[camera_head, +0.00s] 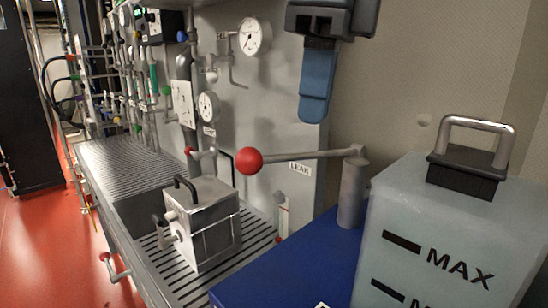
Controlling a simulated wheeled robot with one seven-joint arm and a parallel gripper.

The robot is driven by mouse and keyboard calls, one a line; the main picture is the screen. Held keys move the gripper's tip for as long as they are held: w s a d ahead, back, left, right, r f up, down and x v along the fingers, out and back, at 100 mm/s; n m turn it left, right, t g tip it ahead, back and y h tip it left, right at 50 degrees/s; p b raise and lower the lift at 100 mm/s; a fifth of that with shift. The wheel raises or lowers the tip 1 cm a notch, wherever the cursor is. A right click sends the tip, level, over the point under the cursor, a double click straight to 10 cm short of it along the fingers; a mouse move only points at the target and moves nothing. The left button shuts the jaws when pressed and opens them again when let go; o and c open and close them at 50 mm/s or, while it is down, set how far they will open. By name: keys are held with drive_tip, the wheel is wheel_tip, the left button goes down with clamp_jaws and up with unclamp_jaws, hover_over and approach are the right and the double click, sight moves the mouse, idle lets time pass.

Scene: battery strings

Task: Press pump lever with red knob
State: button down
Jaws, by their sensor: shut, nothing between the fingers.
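The pump lever (308,156) is a thin grey rod, running nearly level from a grey upright post (352,193) on the right to a round red knob (248,161) on its left end. The knob stands out in front of the grey panel, near the metal box. My gripper (313,112) hangs from the top of the view, with a dark body and blue fingers pointing down. The fingers are shut and empty. In the picture they are above the lever rod and to the right of the knob, apart from both.
A translucent tank (450,235) marked MAX, with a handled black cap (466,172), stands at the right. The post rises from a blue surface (285,272). A metal box (203,232) sits on a slatted bench (125,160). Gauges (255,37) and pipes line the panel. Red floor is clear at left.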

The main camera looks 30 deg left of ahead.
drive_tip(key=w+a+r+m+g+h+p, duration=0.1)
drive_tip(key=w+a+r+m+p, duration=0.1)
drive_tip(key=m, duration=0.9)
drive_tip(key=w+a+r+m+g+h+p, duration=0.1)
drive_tip(key=a+r+m, duration=0.4)
drive_tip(key=m, duration=0.6)
wheel_tip(320, 180, up, 2)
drive_tip(key=shift+w+r+g+h+p, duration=0.1)
drive_tip(key=shift+w+g+h+p, duration=0.25)
drive_tip(key=shift+g+p, duration=0.2)
drive_tip(key=b+x, duration=0.1)
drive_tip(key=x, duration=1.3)
